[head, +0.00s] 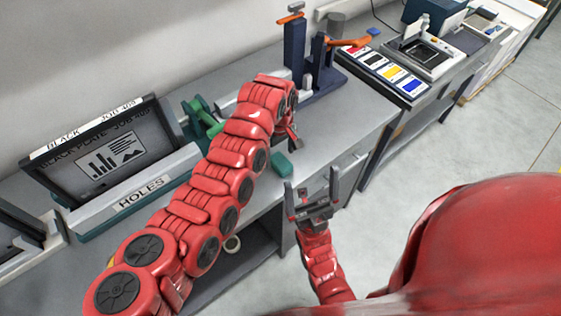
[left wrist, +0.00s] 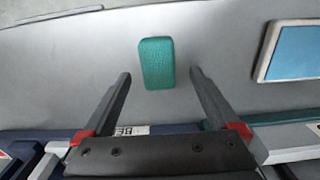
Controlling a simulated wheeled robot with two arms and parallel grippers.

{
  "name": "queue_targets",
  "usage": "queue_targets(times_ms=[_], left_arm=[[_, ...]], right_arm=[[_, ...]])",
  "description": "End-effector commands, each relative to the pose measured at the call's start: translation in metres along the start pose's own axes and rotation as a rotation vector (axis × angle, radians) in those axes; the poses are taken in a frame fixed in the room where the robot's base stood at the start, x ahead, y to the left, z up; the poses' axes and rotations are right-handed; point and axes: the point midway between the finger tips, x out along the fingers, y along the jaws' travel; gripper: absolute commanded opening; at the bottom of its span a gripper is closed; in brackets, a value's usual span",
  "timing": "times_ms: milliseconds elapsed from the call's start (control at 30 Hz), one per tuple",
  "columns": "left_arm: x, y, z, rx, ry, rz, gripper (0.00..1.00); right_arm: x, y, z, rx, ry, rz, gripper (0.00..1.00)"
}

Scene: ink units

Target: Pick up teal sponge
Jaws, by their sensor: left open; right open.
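The teal sponge (head: 281,166) lies on the grey bench top, close to its front edge, just below my left gripper in the head view. In the left wrist view the sponge (left wrist: 157,63) lies ahead of the fingertips, between their lines and nearer the left finger. My left gripper (left wrist: 160,75) is open, with nothing between its fingers. In the head view my left gripper (head: 291,142) is small and partly hidden by its arm. My right gripper (head: 310,190) is open and empty in front of the bench.
A framed black plate (head: 110,150) stands in a holder marked HOLES (head: 140,195) at the left. A dark blue stand (head: 318,75) with orange handles is behind. A tray of coloured inks (head: 385,72) sits at the right. Bench top right of the sponge is clear.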

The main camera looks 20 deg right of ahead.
Motion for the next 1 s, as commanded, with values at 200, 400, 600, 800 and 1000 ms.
queue_targets(times_ms=[200,400,600,800,1000], left_arm=[[0.019,0.002,0.003,0.002,-0.003,-0.005,0.95],[0.04,0.002,0.002,0.001,-0.001,-0.004,0.95],[0.045,0.002,0.002,-0.001,-0.001,-0.002,0.95],[0.044,0.002,0.002,-0.001,-0.001,-0.002,0.84],[0.044,0.002,0.002,-0.001,-0.001,-0.002,0.48]], right_arm=[[0.02,0.001,-0.003,0.0,0.0,0.0,1.0],[0.021,0.001,-0.004,0.0,0.0,0.0,1.0],[0.021,0.001,-0.004,0.0,0.0,0.0,1.0],[0.021,0.001,-0.004,0.0,0.0,0.0,1.0],[0.021,0.001,-0.004,0.0,0.0,0.0,1.0]])
